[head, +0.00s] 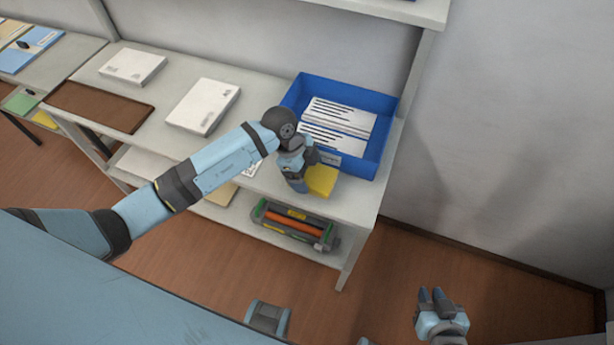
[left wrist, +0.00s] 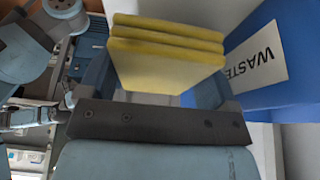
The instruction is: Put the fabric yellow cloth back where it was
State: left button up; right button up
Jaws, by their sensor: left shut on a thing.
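The folded yellow cloth (head: 321,180) is at the front of the shelf's top board, just in front of the blue bin. In the left wrist view the cloth (left wrist: 165,52) shows as several stacked yellow layers between the fingers. My left gripper (head: 312,174) is shut on the cloth; its fingertips are partly hidden. I cannot tell whether the cloth touches the board. My right gripper (head: 432,297) is low at the bottom right, empty and away from the shelf, with its two fingers a little apart.
The blue bin (head: 377,152), labelled WASTE in the left wrist view (left wrist: 255,62), holds white packs (head: 338,118). White boxes (head: 205,105) and a brown board (head: 100,106) lie to the left. A toner cartridge (head: 294,224) sits on the lower shelf. A wall stands at right.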

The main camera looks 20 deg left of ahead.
pick_arm(q)
jog(key=shift+f, duration=1.4)
jog(key=shift+f, duration=0.1)
